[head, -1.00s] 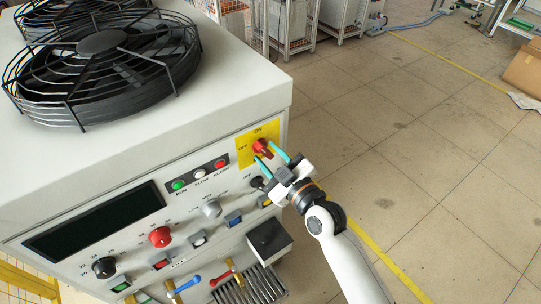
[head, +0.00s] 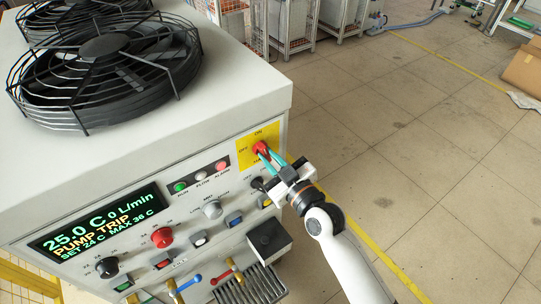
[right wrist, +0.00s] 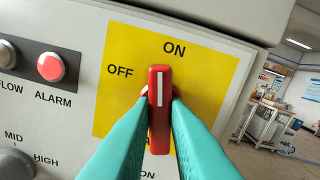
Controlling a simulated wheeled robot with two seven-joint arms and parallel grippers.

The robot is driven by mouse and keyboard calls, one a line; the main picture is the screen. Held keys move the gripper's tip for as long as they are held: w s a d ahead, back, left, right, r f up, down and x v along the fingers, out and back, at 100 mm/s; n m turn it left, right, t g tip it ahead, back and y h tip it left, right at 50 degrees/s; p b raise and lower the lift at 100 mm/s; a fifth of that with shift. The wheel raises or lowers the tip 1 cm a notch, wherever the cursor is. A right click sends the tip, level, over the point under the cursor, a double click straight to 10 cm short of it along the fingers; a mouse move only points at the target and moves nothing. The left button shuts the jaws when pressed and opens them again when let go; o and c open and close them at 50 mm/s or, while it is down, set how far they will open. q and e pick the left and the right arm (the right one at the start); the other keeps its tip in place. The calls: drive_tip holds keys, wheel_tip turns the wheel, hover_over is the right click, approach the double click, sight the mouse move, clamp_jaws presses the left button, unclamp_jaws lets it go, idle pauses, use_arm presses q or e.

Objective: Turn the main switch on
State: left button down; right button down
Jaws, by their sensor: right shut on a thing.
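The main switch is a red rotary handle (right wrist: 158,105) on a yellow plate (right wrist: 212,90) marked OFF at the left and ON at the top. In the right wrist view the handle stands upright, its white line pointing up toward ON. My right gripper (right wrist: 158,108) is shut on the handle with its teal fingers, one on each side. In the head view the red switch (head: 261,148) and right gripper (head: 268,156) are at the panel's right end. The display (head: 102,226) is lit and reads 25.0 C, 0 L/min, PUMP TRIP. My left gripper is not in view.
The panel also has a red knob (head: 162,237), a black knob (head: 107,267), a grey knob (head: 212,209) and several small lamps and buttons. Black fans (head: 105,70) sit on the machine's top. The floor (head: 420,150) to the right is open.

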drive_tip(key=shift+m+p, duration=0.5)
drive_tip(key=shift+m, duration=1)
drive_tip(key=c, duration=1.4)
unclamp_jaws()
drive_tip(key=b+v, duration=0.2)
drive_tip(key=v, duration=1)
